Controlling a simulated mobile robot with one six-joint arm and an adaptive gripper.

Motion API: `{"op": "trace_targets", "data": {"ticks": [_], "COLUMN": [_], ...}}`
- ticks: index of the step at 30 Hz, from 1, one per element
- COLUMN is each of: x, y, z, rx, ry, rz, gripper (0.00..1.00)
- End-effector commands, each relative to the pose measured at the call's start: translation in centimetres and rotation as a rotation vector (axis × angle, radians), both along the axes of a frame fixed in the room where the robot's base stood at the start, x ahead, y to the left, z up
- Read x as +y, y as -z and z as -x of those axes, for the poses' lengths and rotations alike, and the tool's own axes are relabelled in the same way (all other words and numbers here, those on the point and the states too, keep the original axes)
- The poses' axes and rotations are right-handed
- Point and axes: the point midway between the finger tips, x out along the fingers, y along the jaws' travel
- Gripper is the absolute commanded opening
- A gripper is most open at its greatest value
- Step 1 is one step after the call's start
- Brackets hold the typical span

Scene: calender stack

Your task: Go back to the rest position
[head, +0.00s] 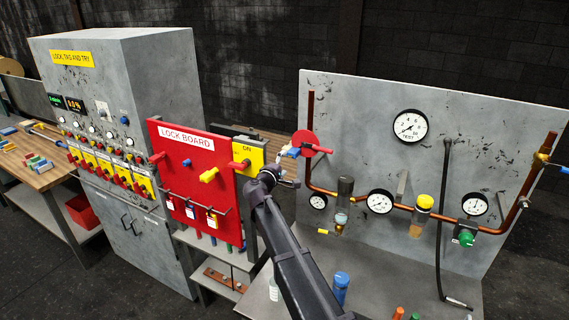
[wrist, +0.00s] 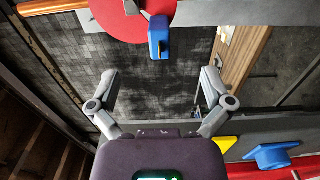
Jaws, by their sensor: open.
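My gripper (wrist: 159,73) is open in the wrist view, with its two fingers spread apart and nothing between them. In the head view my gripper (head: 288,178) is at the end of my dark arm, just right of the red lock board (head: 185,190). A red disc (wrist: 112,14) with a blue block (wrist: 158,38) on it is ahead of the fingers, apart from them. The red disc (head: 304,141) also shows in the head view, above and right of my gripper, at the copper pipe.
A grey panel with gauges (head: 410,125), copper pipe and valves stands at right. A grey cabinet (head: 165,80) with switches stands at left, beside a wooden bench (head: 45,178).

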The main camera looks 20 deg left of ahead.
Motion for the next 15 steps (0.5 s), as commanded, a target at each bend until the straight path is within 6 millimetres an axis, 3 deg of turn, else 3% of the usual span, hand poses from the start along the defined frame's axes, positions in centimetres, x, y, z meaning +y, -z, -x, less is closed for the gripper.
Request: {"op": "trace_targets", "data": {"ticks": [10, 15], "x": [-0.2, -2.4], "y": [0.1, 1.0], "z": [0.0, -0.3], "rx": [0.001, 0.025], "ry": [0.002, 0.038], "rz": [-0.001, -0.027], "gripper": [1.0, 1.0]}}
